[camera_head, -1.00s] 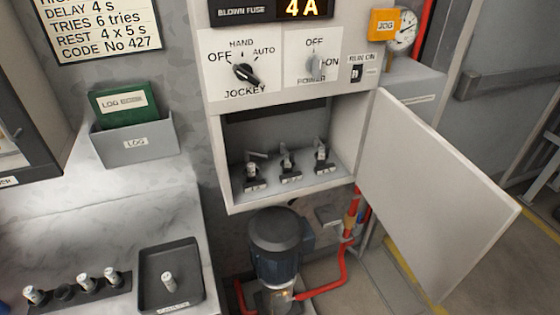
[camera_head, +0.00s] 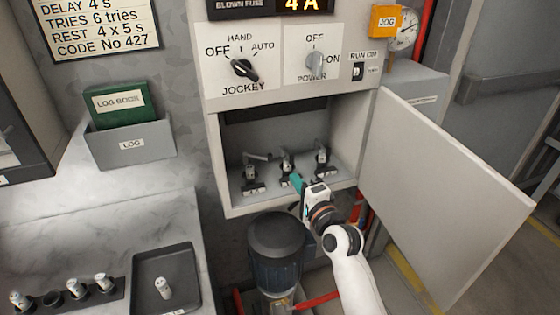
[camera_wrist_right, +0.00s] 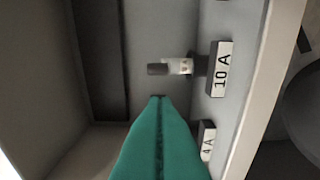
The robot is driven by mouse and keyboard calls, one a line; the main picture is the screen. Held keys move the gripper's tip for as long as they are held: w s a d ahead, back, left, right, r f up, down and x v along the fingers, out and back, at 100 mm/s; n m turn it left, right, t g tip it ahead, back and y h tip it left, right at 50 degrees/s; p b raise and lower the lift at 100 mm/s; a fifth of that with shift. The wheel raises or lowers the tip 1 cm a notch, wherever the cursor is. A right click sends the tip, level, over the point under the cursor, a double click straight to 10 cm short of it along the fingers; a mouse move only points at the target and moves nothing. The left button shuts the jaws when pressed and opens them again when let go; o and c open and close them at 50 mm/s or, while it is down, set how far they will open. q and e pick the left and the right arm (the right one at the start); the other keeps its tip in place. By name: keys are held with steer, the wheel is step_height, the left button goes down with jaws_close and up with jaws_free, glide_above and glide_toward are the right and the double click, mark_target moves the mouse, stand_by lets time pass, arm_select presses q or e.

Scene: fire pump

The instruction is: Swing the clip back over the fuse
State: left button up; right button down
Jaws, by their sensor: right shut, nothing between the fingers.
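In an open cabinet stand a left fuse (camera_head: 250,172), a middle fuse (camera_head: 286,164) and a right fuse (camera_head: 322,160), each upright in a holder. A grey clip (camera_head: 258,157) sticks out sideways at the top of the left holder, toward the middle one. My right gripper (camera_head: 295,179), with teal fingers, is shut and empty just in front of the middle holder. In the right wrist view, the shut fingers (camera_wrist_right: 158,100) point at the space beside a fuse (camera_wrist_right: 178,67) with a 10 A label (camera_wrist_right: 221,70). They partly cover a 4 A label (camera_wrist_right: 207,140). My left gripper is out of view.
The cabinet door (camera_head: 440,190) hangs open on the right. A pump motor (camera_head: 276,250) stands below. The display (camera_head: 300,6) reads 4 A. A black tray (camera_head: 190,262) holding one fuse and a rack (camera_head: 75,296) of fuses lie on the left bench.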

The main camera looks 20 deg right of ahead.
steer(key=shift+w, duration=0.1)
steer(key=w, duration=0.3)
steer(key=w+a, duration=0.1)
steer(key=w, duration=0.5)
steer(key=shift+w+a+p, duration=0.2)
steer(key=shift+w+p, duration=0.15)
steer(key=shift+w, duration=0.05)
steer(key=shift+s, duration=0.1)
